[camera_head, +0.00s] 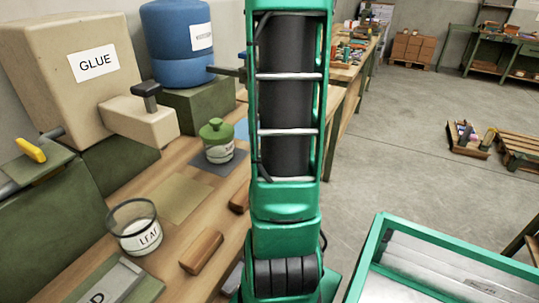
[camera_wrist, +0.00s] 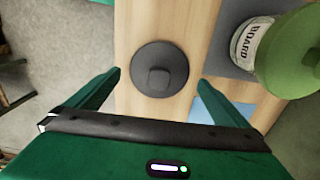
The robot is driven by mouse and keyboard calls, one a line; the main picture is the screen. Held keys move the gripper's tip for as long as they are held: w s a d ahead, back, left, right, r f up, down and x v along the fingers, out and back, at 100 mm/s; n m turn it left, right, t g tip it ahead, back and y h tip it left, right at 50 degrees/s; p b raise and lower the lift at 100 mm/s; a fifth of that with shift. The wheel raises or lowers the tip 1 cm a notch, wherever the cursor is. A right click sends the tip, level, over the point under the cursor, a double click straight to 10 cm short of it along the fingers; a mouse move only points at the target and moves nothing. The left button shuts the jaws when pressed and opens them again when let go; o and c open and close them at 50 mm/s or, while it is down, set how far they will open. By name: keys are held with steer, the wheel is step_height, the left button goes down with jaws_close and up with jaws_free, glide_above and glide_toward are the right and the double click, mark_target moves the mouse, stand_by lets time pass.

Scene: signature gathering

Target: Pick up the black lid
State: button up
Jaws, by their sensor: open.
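In the wrist view the black lid (camera_wrist: 160,69) lies on the wooden bench, a round dark disc with a square knob in its middle. My gripper (camera_wrist: 160,82) is open, with one green finger on each side of the lid's lower part in the picture. The fingers look apart from the lid; its exact height below them is hard to tell. In the head view the lid does not show and my arm covers that part of the bench.
A jar marked BOARD with a green lid (camera_wrist: 285,55) stands right of the black lid, also in the head view (camera_head: 217,141). An open LEAF jar (camera_head: 135,227), wooden blocks (camera_head: 201,250), a GLUE dispenser (camera_head: 80,75) and a blue tank (camera_head: 175,40) are on the bench.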

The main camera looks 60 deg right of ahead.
steer(key=shift+f, duration=1.3)
steer(key=c, duration=1)
